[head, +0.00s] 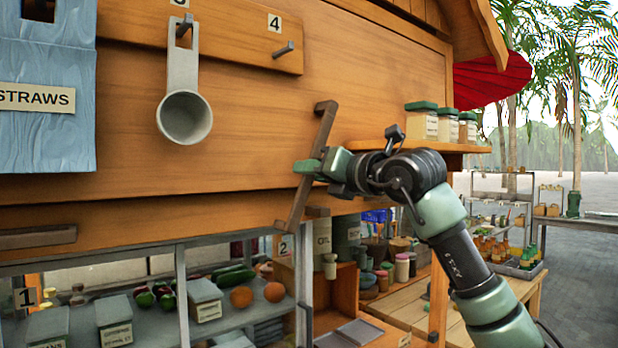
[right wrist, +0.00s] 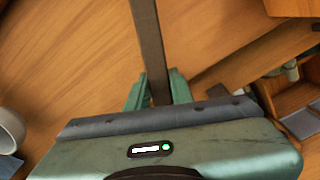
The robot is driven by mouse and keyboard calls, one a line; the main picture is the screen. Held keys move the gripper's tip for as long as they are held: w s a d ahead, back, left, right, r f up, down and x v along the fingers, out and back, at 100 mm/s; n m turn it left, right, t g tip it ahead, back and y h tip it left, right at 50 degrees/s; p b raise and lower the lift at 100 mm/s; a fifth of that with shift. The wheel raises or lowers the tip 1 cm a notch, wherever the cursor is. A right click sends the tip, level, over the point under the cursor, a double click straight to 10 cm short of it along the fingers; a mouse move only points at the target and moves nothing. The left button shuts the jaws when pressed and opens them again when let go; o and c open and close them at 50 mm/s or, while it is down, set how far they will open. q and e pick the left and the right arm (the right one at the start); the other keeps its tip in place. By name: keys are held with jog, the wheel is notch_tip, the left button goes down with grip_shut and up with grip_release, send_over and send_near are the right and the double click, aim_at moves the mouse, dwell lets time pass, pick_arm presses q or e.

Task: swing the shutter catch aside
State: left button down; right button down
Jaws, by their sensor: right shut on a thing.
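The shutter catch (head: 325,124) is a long dark brown bar on the wooden shutter front. It stands steeply tilted, its top leaning right, and its lower end reaches the beam near a "2" label (head: 283,246). My right gripper (head: 312,167) is shut on the catch around its middle; its fingers hide that part. In the right wrist view the catch (right wrist: 150,40) runs down between the two green fingers (right wrist: 157,88). A second dark bar (head: 38,237) lies nearly level on the beam at the left, above a "1" label (head: 26,297). My left gripper is not in view.
A grey scoop (head: 184,112) hangs on a peg left of the catch. A small shelf (head: 420,146) with green-lidded jars (head: 421,122) juts out just above my right wrist. Below the beam are a glass-fronted counter with produce and a wooden box (head: 344,325).

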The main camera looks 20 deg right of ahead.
jog(key=shift+r, duration=0.1)
jog(key=c, duration=1.2)
grip_release()
jog(key=shift+a, duration=0.1)
jog(key=shift+c, duration=0.2)
jog(key=shift+s, duration=0.25)
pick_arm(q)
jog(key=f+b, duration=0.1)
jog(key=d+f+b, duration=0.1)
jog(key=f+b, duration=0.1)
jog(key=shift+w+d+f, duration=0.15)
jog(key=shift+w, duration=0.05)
pick_arm(e)
jog(key=v, duration=0.7)
jog(key=shift+s, duration=0.2)
